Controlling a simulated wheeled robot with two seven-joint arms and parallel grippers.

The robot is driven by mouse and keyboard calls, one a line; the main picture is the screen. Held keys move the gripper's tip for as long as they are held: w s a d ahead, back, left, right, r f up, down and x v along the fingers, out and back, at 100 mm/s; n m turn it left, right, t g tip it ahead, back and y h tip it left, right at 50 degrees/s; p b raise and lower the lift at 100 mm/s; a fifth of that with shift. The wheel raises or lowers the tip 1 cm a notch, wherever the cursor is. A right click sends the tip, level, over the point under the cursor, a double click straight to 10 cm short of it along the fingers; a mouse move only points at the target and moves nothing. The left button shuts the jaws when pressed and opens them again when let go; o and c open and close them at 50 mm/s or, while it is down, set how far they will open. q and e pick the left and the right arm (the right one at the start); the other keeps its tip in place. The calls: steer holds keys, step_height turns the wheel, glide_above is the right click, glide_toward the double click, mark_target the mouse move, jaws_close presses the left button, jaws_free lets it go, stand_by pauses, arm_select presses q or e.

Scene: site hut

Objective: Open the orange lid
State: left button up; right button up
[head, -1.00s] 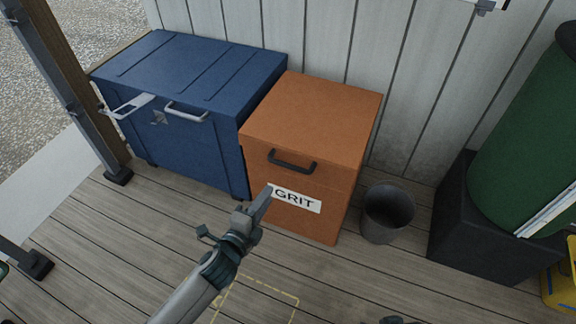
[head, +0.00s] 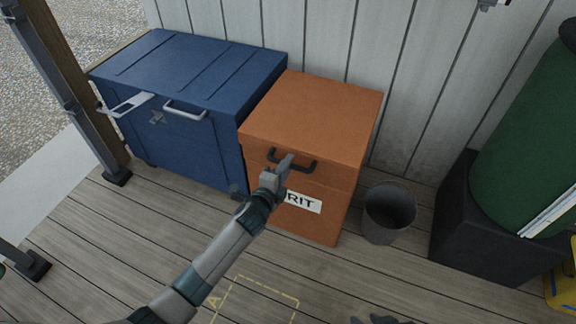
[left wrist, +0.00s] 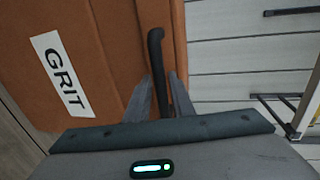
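The orange grit bin (head: 308,222) stands against the wall, with its orange lid (head: 315,110) shut. A dark bar handle (head: 302,166) sits on the front of the lid, above the white GRIT label, which my arm partly covers in the head view. Only the tips of my right gripper (head: 378,319) show at the bottom edge of the head view.
A blue chest (head: 190,140) with grey handles stands close on the left of the bin. A grey bucket (head: 388,213) stands just to its right. Further right, a green barrel (head: 530,150) rests on a black block (head: 485,245). The plank floor in front is clear.

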arm_select(q)
steer(key=shift+w+d, duration=0.15)
steer(key=shift+w, duration=0.3)
jaws_close()
